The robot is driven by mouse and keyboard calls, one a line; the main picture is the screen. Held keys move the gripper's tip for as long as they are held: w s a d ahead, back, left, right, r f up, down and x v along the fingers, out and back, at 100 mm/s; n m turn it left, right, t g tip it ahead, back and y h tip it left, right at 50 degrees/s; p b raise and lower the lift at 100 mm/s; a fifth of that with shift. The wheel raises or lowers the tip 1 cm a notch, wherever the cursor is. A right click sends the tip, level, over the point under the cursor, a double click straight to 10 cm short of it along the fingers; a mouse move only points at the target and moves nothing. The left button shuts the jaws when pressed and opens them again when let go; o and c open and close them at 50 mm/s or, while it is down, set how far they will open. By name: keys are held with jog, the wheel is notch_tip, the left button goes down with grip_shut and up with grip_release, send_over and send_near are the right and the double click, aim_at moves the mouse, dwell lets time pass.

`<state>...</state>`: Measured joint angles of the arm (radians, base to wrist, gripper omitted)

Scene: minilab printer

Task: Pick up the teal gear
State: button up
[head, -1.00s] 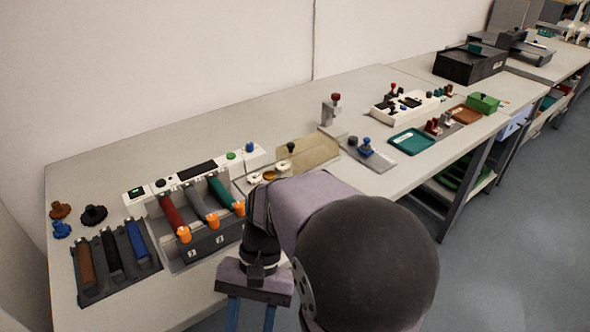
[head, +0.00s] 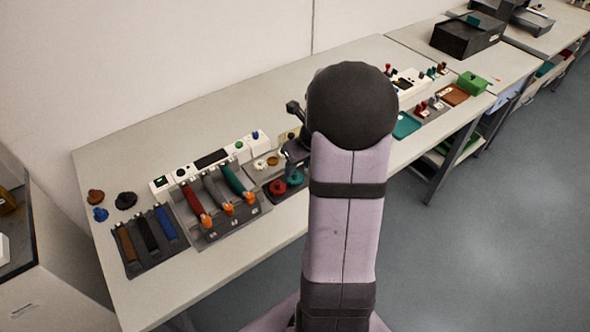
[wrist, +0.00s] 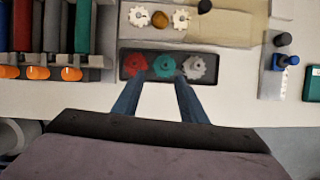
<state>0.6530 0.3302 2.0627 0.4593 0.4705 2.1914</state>
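The teal gear (wrist: 164,66) lies in a dark tray (wrist: 211,80) between a red gear (wrist: 134,65) and a grey gear (wrist: 194,67) in the wrist view. In the head view the teal gear (head: 295,178) shows beside the red gear (head: 278,187), left of my arm. My gripper (wrist: 158,78) is open and empty, its two blue fingers apart. In the wrist view the fingertips appear just below the teal gear, one on either side. Their height above it is hard to tell. My arm hides most of the gripper in the head view.
A rack of red, grey and teal cylinders with orange ends (head: 228,208) stands left of the gear tray. White gears (wrist: 140,16) sit behind it. A blue-knobbed device (wrist: 285,60) stands to the right. Bare table lies in front of the tray.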

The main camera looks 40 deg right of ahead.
aim_at(295, 173)
jog(key=shift+w+d+f+m, duration=0.25)
jog(key=shift+w+f, duration=0.15)
jog(key=shift+f, duration=0.35)
jog(key=shift+w+d+f+m, duration=0.15)
jog(key=shift+w+d+f, duration=0.15)
jog(key=shift+f, duration=0.4)
jog(key=shift+x, duration=2)
jog(key=shift+w, duration=0.15)
jog(key=shift+r, duration=0.1)
grip_shut()
